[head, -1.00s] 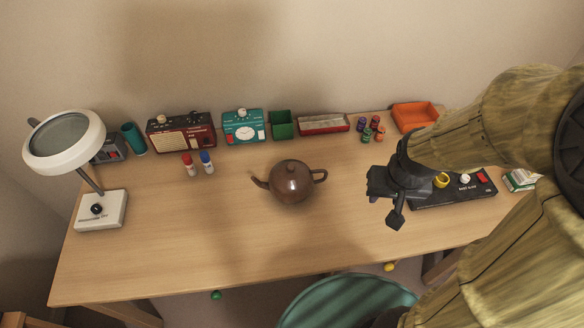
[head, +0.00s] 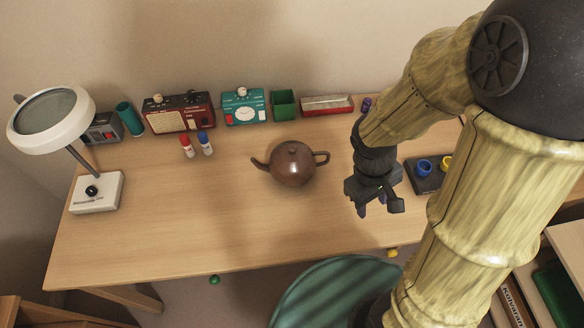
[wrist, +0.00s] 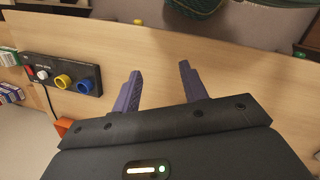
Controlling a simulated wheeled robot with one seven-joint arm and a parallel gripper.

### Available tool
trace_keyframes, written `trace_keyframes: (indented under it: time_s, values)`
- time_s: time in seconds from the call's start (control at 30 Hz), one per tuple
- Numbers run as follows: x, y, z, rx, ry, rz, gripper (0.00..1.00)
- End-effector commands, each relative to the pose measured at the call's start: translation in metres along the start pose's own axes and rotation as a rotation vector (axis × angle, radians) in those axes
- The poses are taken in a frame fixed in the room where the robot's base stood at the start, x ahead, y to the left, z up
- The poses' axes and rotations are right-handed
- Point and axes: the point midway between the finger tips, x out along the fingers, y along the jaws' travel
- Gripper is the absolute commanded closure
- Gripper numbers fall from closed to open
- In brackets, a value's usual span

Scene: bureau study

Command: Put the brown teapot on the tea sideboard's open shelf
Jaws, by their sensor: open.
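The brown teapot (head: 293,165) stands upright on the wooden desk (head: 190,225), its spout to the left and its handle to the right. My gripper (head: 372,208) is open and empty above the desk, to the right of the teapot and apart from it. In the wrist view my two fingers (wrist: 158,90) are spread over bare desk top, and the teapot is not in that view. I cannot make out the tea sideboard's open shelf for sure. A wooden shelf unit (head: 566,240) shows in part at the right edge of the head view.
A radio (head: 180,112), a teal meter (head: 243,106), a green box (head: 283,104) and a red tray (head: 327,105) line the wall. A magnifier lamp (head: 96,192) stands left. A black control box (wrist: 62,75) lies near my gripper. A green chair (head: 335,290) stands in front. The desk's front left is clear.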

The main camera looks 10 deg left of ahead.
Motion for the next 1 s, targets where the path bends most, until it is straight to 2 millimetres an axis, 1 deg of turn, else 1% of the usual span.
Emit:
trace_keyframes:
  time_s: [0.03, 0.17, 0.2, 0.27, 0.3, 0.37, 0.47, 0.57, 0.6, 0.67, 0.7, 0.77, 0.8, 0.87, 0.9, 1.0]
  values:
    - [0.02, -0.009, -0.002, -0.143, -0.072, 0.034, 0.57]
    - [0.044, -0.017, -0.004, -0.492, -0.256, 0.15, 0.57]
    - [0.05, -0.017, -0.006, -0.597, -0.312, 0.193, 0.57]
    - [0.058, -0.018, -0.013, -0.751, -0.395, 0.264, 0.57]
    - [0.062, -0.018, -0.018, -0.851, -0.45, 0.316, 0.57]
    - [0.068, -0.019, -0.029, -0.998, -0.53, 0.4, 0.57]
    - [0.074, -0.025, -0.054, -1.231, -0.661, 0.559, 0.57]
    - [0.078, -0.039, -0.086, -1.449, -0.785, 0.744, 0.57]
    - [0.079, -0.048, -0.099, -1.53, -0.833, 0.824, 0.57]
    - [0.08, -0.064, -0.12, -1.645, -0.899, 0.955, 0.57]
    - [0.081, -0.078, -0.135, -1.716, -0.942, 1.048, 0.57]
    - [0.084, -0.101, -0.154, -1.816, -1.004, 1.194, 0.57]
    - [0.086, -0.12, -0.167, -1.874, -1.04, 1.298, 0.57]
    - [0.088, -0.15, -0.183, -1.95, -1.085, 1.454, 0.57]
    - [0.09, -0.17, -0.192, -1.99, -1.109, 1.553, 0.57]
    - [0.094, -0.211, -0.204, -2.053, -1.148, 1.756, 0.57]
